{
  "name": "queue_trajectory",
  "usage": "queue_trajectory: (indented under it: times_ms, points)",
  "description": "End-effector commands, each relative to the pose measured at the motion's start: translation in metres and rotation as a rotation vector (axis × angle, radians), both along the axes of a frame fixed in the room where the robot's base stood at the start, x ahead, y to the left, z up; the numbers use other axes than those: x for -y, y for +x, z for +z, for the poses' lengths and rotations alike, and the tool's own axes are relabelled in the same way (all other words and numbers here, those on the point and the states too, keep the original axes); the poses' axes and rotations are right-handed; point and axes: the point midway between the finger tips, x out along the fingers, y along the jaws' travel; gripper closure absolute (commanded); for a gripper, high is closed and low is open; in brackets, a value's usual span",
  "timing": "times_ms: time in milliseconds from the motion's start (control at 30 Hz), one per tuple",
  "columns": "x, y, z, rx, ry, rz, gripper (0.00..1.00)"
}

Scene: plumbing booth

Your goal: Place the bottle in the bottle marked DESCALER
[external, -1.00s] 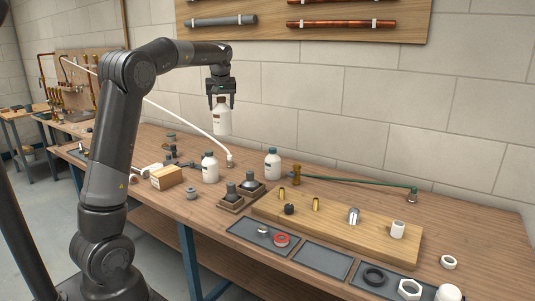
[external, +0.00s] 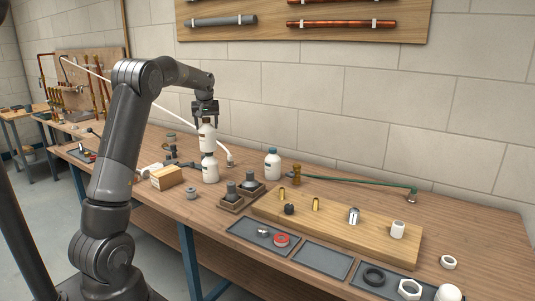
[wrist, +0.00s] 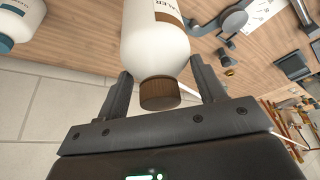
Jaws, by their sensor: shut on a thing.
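My gripper (external: 206,118) is shut on a white bottle (external: 207,136), upright above the bench. In the wrist view, the held bottle (wrist: 155,40) has a brown cap (wrist: 160,93) between the fingers and a brown-edged label; the visible letters end in "LER", the rest hidden. A second white bottle (external: 210,171) stands on the bench just below the held one in the external view; its top is partly covered. I cannot tell whether they touch. A third white bottle (external: 273,165) with a teal cap stands to the right. A teal-capped bottle (wrist: 18,22) shows at the wrist view's upper left.
A cardboard box (external: 167,178) lies left of the standing bottle. A wooden holder (external: 232,206) with dark fittings stands in front. A wooden board (external: 340,231) with fittings and grey trays (external: 322,260) fill the right. A white pipe (external: 219,142) runs behind.

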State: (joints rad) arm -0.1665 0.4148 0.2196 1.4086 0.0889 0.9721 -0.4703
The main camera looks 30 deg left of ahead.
Motion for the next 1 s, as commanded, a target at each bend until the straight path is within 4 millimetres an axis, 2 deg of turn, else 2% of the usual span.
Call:
queue_trajectory:
  times_ms: [367, 400, 667, 867, 1000]
  points:
    - [0.0003, 0.0003, -0.0057, 0.002, 0.001, 0.0, 0.91]
    - [0.0004, 0.0002, -0.0074, 0.001, 0.001, 0.0, 0.36]
    - [0.0003, 0.0002, -0.0069, 0.001, 0.001, 0.0, 0.15]
    - [0.0002, 0.0002, -0.0067, 0.001, 0.0, 0.0, 0.15]
    - [0.0014, -0.0005, 0.0003, 0.003, 0.001, -0.001, 0.15]
